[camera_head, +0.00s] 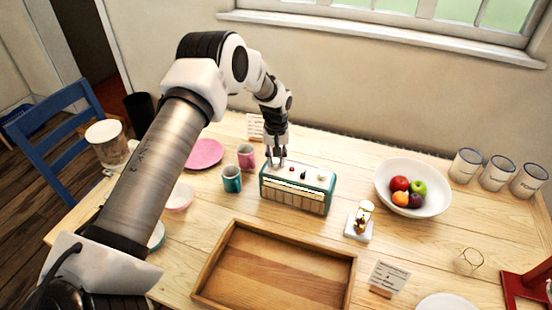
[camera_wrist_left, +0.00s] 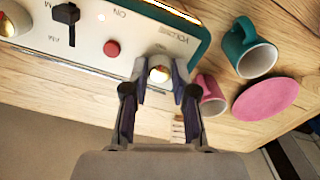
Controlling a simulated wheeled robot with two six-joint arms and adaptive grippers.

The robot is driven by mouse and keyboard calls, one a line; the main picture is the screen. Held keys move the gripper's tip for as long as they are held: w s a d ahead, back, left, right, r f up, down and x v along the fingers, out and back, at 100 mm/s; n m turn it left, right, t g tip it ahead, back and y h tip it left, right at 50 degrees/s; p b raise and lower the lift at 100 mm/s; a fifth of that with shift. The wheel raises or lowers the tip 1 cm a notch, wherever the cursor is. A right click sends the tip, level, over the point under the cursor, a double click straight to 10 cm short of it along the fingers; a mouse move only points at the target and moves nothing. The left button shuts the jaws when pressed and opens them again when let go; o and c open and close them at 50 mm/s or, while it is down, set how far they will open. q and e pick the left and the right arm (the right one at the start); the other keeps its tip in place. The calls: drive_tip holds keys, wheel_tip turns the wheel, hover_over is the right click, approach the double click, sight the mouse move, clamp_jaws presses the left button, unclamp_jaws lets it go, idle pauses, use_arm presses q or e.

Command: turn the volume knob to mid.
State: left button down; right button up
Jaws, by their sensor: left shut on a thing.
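A teal and cream radio (camera_head: 298,188) stands on the wooden table, its controls on the top face. In the left wrist view the radio's top panel (camera_wrist_left: 90,32) shows a red button, a black slider and the printed word VOLUME. My left gripper (camera_head: 277,163) reaches down to the left end of the radio's top. In the left wrist view my left gripper (camera_wrist_left: 160,72) has its fingers closed around the small volume knob (camera_wrist_left: 159,74), whose top shows between the fingertips. The knob's pointer setting is too small to tell. My right gripper is not in view.
A teal mug (camera_head: 232,179) and a pink mug (camera_head: 246,157) stand close to the radio's left. A wooden tray (camera_head: 213,285) lies in front. A small figurine (camera_head: 362,222) and a fruit bowl (camera_head: 384,172) stand to the right. Pink plate (camera_head: 205,153) at the left.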

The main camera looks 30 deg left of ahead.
sight(276, 161)
use_arm(q)
drive_tip(key=shift+s+f, duration=0.15)
drive_tip(key=shift+f, duration=0.05)
drive_tip(key=c, duration=1.1)
unclamp_jaws()
drive_tip(key=shift+o, duration=1)
drive_tip(key=shift+w, duration=0.2)
drive_tip(key=shift+r, duration=0.1)
wheel_tip(276, 161, up, 12)
